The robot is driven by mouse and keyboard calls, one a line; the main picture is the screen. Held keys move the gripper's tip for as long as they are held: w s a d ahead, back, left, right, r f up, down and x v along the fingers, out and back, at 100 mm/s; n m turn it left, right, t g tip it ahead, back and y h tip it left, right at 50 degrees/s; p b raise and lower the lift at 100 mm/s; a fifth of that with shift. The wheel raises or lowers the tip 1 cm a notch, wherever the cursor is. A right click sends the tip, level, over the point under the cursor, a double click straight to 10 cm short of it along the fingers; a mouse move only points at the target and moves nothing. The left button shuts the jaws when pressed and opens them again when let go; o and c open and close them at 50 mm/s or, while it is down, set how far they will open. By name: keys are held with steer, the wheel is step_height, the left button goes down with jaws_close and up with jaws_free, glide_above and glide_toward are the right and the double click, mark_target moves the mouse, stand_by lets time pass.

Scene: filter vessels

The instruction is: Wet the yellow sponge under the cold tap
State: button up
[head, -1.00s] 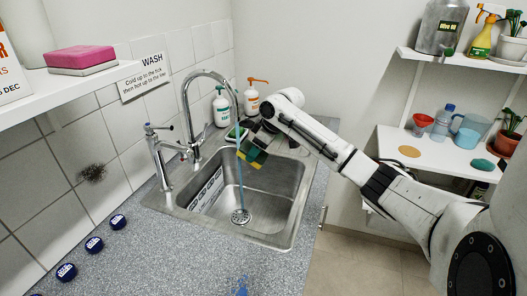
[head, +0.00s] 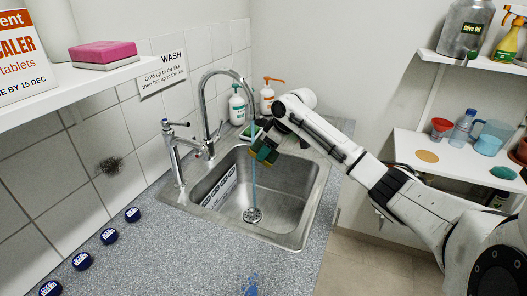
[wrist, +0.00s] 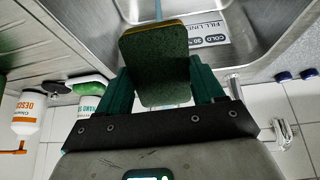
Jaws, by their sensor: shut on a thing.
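My gripper (wrist: 160,92) is shut on the yellow sponge (wrist: 157,62), which has a dark green scouring face toward the wrist camera and a thin yellow edge. In the head view the sponge (head: 265,151) is over the sink, below the spout, at the blue stream of water (head: 253,185). The stream shows above and below the sponge's left side; I cannot tell how much of it strikes the sponge. The curved tap (head: 207,95) stands at the sink's back left, running. A shorter lever tap (head: 175,150) stands to its left.
The steel sink (head: 292,200) has a drain below the stream. Two pump bottles (head: 237,105) stand behind it. A pink sponge (head: 103,50) lies on the upper left shelf. Blue-capped discs (head: 109,236) line the counter's left. Shelves with cups and bottles are at right.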

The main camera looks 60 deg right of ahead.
steer(key=s+p, duration=0.3)
steer(key=s, duration=0.4)
steer(key=shift+s, duration=0.3)
steer(key=shift+d, duration=0.1)
stand_by(1.2)
steer(key=s+r+p, duration=0.4)
steer(key=s+p, duration=0.1)
stand_by(0.5)
stand_by(0.8)
